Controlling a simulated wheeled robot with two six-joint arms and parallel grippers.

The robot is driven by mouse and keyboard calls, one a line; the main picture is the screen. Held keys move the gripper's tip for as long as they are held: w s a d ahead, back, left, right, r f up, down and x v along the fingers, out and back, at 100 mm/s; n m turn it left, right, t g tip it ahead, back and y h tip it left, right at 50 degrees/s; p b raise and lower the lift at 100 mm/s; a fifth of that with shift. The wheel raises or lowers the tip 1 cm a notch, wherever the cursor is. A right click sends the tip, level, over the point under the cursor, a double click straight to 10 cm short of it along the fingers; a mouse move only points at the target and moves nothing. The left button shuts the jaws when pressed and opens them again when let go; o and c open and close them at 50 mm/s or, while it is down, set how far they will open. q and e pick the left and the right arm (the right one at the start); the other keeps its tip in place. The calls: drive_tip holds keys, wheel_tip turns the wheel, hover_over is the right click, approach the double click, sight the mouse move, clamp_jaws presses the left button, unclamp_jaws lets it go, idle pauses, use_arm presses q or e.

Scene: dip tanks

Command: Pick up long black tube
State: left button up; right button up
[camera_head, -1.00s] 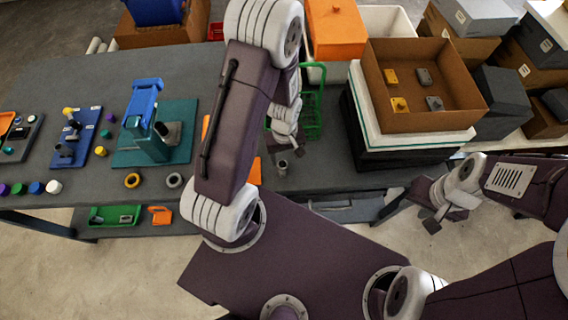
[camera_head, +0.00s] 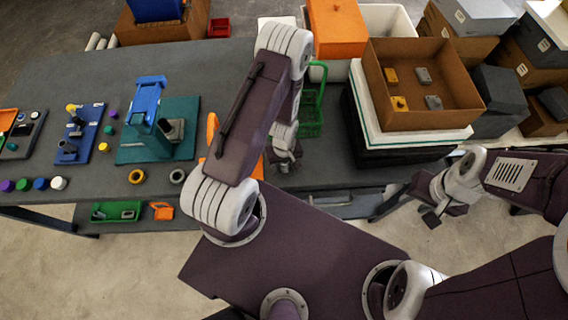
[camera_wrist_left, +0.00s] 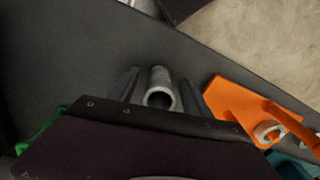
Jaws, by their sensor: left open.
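A dark grey tube (camera_wrist_left: 161,88) with an open round end sits between the two fingers of my left gripper (camera_wrist_left: 162,80) in the left wrist view. The fingers are open, one on each side of the tube, with gaps showing. In the head view my left gripper (camera_head: 285,160) is low over the table, right of the orange stand, and mostly hides the tube. My right gripper (camera_head: 432,214) hangs off the table at the right, apart from everything; its jaws are too small to read.
An orange stand (camera_wrist_left: 235,110) is close beside my left gripper. A green basket (camera_head: 312,118) stands just behind it. A teal fixture (camera_head: 185,150) and a blue board (camera_head: 88,140) are at the left. A cardboard box (camera_head: 430,118) on stacked trays is at the right.

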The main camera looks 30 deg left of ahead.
use_arm(q)
drive_tip(key=shift+c, duration=1)
clamp_jaws()
